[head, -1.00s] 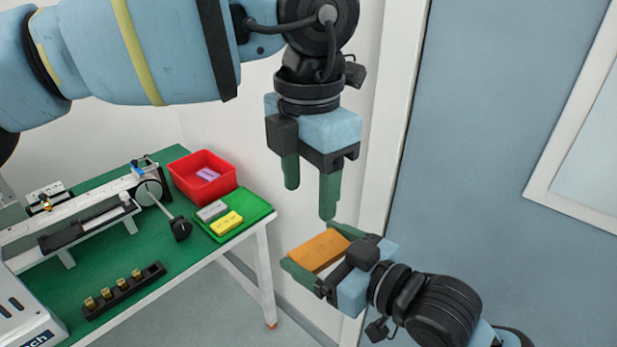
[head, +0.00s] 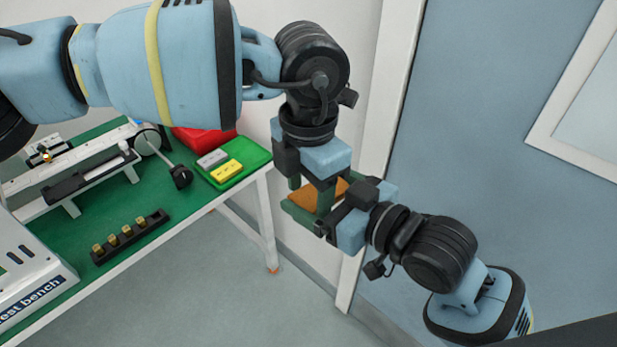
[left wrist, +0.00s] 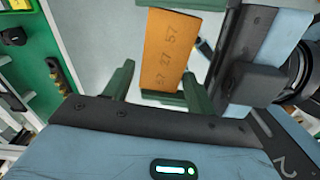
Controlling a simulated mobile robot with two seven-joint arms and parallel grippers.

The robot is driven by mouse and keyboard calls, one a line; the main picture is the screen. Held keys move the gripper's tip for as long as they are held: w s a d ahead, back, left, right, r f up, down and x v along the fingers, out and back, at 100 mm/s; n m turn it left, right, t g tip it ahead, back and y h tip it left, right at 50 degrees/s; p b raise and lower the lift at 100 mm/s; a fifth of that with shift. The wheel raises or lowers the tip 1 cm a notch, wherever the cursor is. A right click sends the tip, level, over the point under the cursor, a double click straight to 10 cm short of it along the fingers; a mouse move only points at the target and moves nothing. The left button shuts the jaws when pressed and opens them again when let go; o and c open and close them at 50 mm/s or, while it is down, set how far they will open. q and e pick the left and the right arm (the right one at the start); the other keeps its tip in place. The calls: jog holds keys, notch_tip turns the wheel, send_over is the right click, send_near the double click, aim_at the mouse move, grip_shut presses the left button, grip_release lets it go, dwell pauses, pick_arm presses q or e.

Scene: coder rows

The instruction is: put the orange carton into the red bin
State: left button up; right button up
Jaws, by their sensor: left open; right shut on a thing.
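The orange carton (head: 318,194) is held by my right gripper (head: 321,204), off the table to the right of the bench. In the left wrist view the carton (left wrist: 165,48) shows dark printed numbers and lies between the green fingers of my left gripper (left wrist: 156,84). My left gripper (head: 308,195) is open and hangs right over the carton, partly hiding it in the head view; I cannot tell whether its fingers touch it. The red bin (head: 205,140) stands at the back of the bench, partly hidden by my left arm.
A green tray (head: 255,157) with a grey block (head: 212,159) and a yellow block (head: 226,170) lies beside the bin. The green bench (head: 150,205) also carries a slide rig and a black rack (head: 128,237) of brass pieces. A wall and door frame are close behind the grippers.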

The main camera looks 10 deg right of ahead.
pick_arm(q)
jog(key=c, duration=0.7)
jog(key=shift+c, duration=0.5)
pick_arm(e)
jog(key=o, duration=0.8)
jog(key=shift+c, duration=0.2)
